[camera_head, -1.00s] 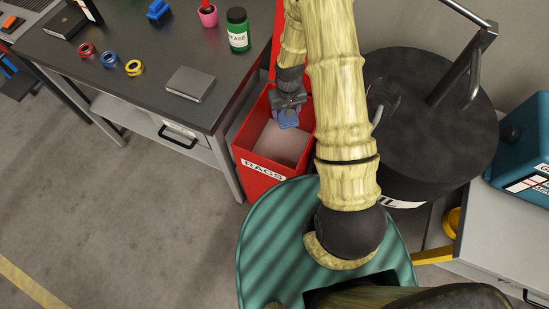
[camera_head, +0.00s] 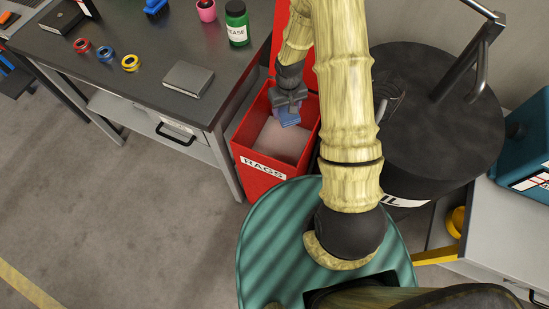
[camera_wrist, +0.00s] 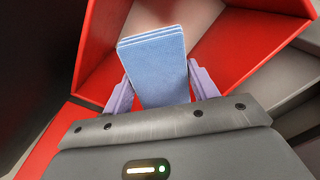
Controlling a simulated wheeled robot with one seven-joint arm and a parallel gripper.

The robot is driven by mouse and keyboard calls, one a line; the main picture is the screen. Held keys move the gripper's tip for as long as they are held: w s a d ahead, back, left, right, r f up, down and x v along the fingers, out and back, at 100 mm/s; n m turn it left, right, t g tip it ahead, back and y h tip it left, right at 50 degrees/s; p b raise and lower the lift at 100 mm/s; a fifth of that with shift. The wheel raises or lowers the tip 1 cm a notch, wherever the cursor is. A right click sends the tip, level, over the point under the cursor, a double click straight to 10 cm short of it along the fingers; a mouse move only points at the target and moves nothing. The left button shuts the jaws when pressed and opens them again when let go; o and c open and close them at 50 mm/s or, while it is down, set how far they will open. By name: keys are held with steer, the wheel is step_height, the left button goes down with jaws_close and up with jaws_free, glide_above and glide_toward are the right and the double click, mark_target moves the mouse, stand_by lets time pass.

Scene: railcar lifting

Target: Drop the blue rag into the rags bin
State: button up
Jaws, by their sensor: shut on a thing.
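The blue rag (camera_wrist: 155,68) is a folded stack of light blue cloth. My gripper (camera_wrist: 160,85) is shut on it, with one finger on each side, in the wrist view. In the head view my gripper (camera_head: 288,104) holds the blue rag (camera_head: 289,117) over the opening of the rags bin. The rags bin (camera_head: 263,168) is red, labelled RAGS, with its lid raised and a pale inside. Its red walls (camera_wrist: 245,38) surround the rag in the wrist view. The rag's exact height relative to the rim is hard to tell.
A dark workbench (camera_head: 130,60) stands left of the bin, with a silver box (camera_head: 188,78), tape rolls and a green grease jar (camera_head: 237,25). A black oil drum (camera_head: 440,120) stands to the right. Open floor (camera_head: 120,220) lies at the lower left.

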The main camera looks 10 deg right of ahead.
steer(key=shift+f+b, duration=0.75)
steer(key=shift+f, duration=0.6)
steer(key=o, duration=1.1)
step_height(320, 180, up, 18)
steer(key=shift+f+p, duration=0.25)
steer(key=shift+p, duration=0.15)
